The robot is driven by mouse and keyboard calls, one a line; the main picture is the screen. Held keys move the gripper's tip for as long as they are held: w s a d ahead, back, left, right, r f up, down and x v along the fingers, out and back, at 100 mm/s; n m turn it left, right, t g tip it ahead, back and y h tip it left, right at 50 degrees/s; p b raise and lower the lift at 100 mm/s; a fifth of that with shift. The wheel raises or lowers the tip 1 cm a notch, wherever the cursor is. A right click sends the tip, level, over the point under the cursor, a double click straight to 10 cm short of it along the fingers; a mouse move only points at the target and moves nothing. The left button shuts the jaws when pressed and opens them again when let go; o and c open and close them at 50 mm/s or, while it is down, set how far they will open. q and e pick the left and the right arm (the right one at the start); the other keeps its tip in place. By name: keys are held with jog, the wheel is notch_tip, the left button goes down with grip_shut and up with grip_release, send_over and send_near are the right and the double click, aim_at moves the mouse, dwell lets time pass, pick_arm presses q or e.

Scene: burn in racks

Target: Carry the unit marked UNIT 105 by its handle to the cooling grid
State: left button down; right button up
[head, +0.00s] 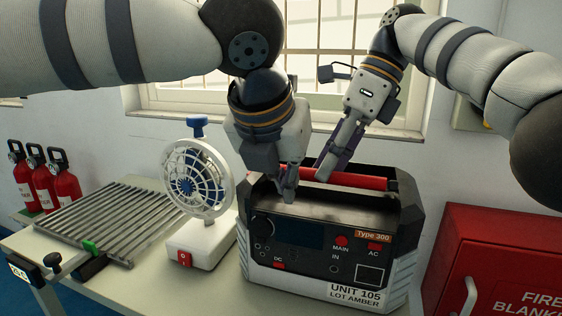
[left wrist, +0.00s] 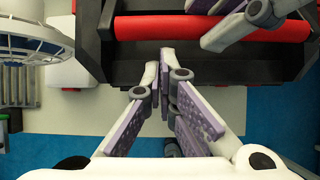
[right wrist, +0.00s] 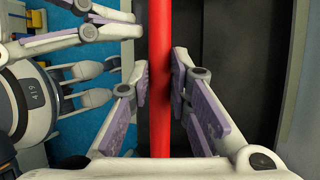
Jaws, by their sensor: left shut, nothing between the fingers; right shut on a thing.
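The unit marked UNIT 105 (head: 290,262) is a black and grey box with a label reading LOT AMBER. It appears upright on the table. Its red bar handle (head: 372,182) runs across the top, and also shows in the right wrist view (right wrist: 160,35). My right gripper (head: 322,174) is shut on the handle, its fingers on both sides of the bar. My left gripper (head: 287,195) is shut and empty over the unit's top front edge, beside the right gripper. The cooling grid, a rack of grey metal slats (head: 105,215), lies on the table at the left.
A white fan with a blue knob (head: 197,185) stands between the grid and the unit. Several red extinguishers (head: 62,183) stand behind the grid at the far left. A red fire blanket cabinet (head: 500,265) is at the right. A barred window is behind. Bare table (head: 140,285) shows in front.

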pick_arm(q)
jog(key=shift+x, duration=0.95)
pick_arm(e)
jog(key=shift+a, duration=0.1)
jog(key=shift+c, duration=0.2)
